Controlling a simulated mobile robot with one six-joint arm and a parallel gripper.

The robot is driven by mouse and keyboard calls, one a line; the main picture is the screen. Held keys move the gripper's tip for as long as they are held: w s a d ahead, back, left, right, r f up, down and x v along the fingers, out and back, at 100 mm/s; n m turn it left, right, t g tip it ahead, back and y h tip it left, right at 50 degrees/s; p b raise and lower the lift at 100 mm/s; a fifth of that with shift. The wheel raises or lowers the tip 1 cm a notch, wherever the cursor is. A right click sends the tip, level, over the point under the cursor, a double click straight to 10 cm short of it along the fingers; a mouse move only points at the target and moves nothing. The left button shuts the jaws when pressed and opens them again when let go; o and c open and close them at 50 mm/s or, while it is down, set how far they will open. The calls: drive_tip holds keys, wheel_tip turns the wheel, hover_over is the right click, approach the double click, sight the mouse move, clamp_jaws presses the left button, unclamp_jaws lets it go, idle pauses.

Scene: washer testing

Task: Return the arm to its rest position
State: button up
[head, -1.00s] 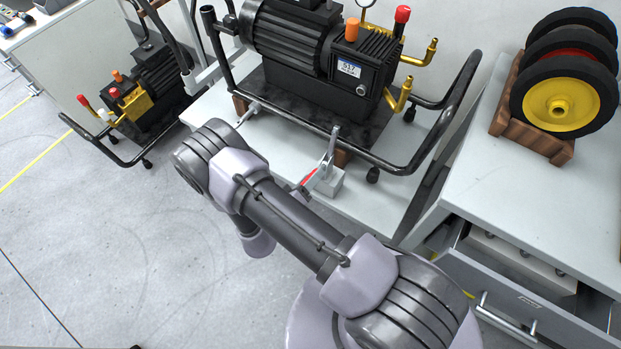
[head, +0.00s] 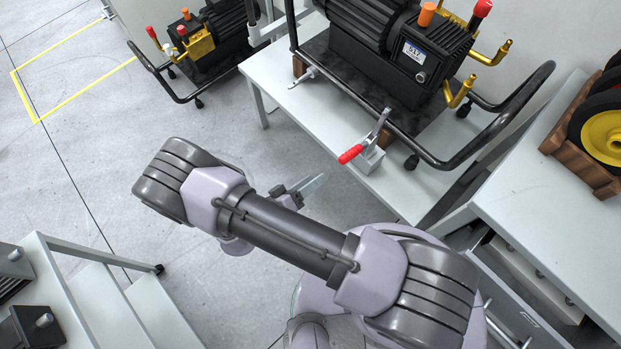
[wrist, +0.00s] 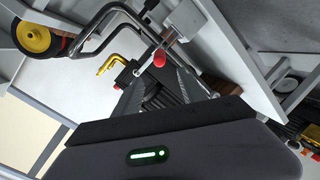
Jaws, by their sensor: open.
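My arm extends across the lower middle of the head view, its elbow bent at the left. The red-handled toggle clamp (head: 372,150) stands on the table's front edge, apart from my gripper. Its red handle tip (wrist: 159,60) shows beyond the fingers in the wrist view.
A black pump (head: 400,45) stands on the white table (head: 270,75). A second pump cart (head: 205,45) is behind at left. A grey workbench with an open drawer (head: 525,285) is at right. A low shelf (head: 95,275) stands at lower left. Bare floor (head: 100,130) lies at left.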

drive_tip(key=shift+s+a, duration=0.15)
drive_tip(key=shift+a, duration=0.05)
idle(0.3)
